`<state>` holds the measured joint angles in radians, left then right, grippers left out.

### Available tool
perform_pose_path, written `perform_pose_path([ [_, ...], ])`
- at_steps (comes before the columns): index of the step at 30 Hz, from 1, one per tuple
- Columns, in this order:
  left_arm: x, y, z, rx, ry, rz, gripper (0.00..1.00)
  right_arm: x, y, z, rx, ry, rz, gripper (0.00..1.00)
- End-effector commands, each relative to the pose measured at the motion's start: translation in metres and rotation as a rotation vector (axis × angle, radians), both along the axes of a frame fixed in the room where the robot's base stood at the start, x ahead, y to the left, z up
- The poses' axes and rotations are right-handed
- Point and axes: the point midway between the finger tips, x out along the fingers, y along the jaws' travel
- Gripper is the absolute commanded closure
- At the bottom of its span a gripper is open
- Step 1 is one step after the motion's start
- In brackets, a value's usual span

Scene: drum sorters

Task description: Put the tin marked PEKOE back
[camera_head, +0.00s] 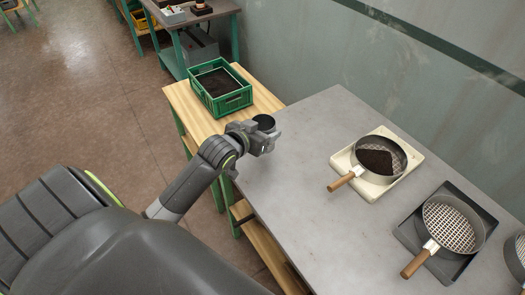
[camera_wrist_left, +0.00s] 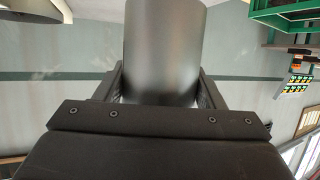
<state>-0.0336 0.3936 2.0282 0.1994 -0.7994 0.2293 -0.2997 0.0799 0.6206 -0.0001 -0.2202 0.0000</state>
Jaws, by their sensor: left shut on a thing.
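My left gripper (camera_head: 261,138) is shut on a dark grey cylindrical tin (camera_head: 265,122), near where the wooden bench meets the grey table's far left corner. The tin's round dark top shows in the head view, and it looks about upright. In the left wrist view the tin's smooth grey side (camera_wrist_left: 165,50) fills the space between the fingers. No PEKOE marking shows in either view. I cannot tell how high the tin is above the surface. My right gripper is not in view.
A green crate (camera_head: 236,104) with dark contents stands on the wooden bench (camera_head: 182,103). On the grey table (camera_head: 290,215), a handled sieve pan (camera_head: 400,157) with dark grains sits on a cream tray (camera_head: 377,193). An empty mesh sieve (camera_head: 452,222) sits on a dark tray (camera_head: 410,232). The table's left part is clear.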

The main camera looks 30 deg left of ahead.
Motion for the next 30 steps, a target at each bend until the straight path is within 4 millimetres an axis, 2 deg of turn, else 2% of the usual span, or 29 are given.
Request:
perform_pose_path([
  [1, 0.000, 0.000, -0.011, -0.002, 0.004, 0.002, 0.62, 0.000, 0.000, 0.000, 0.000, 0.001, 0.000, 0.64],
  [3, 0.000, 0.000, -0.021, -0.001, 0.002, 0.002, 0.62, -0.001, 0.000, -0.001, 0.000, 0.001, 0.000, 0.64],
  [8, 0.000, 0.000, -0.035, 0.000, 0.001, 0.001, 0.62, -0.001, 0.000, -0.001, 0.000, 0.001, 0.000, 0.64],
  [15, 0.000, -0.001, -0.065, 0.000, 0.001, 0.001, 0.62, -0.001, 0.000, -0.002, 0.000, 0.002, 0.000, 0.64],
  [27, 0.000, -0.001, -0.070, 0.002, -0.002, -0.001, 0.62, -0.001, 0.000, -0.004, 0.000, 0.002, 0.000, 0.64],
  [28, 0.000, -0.001, -0.070, 0.002, -0.001, -0.001, 0.36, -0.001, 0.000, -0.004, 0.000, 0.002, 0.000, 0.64],
  [30, 0.000, -0.001, -0.069, 0.002, -0.001, -0.001, 0.27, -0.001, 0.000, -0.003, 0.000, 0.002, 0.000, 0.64],
])
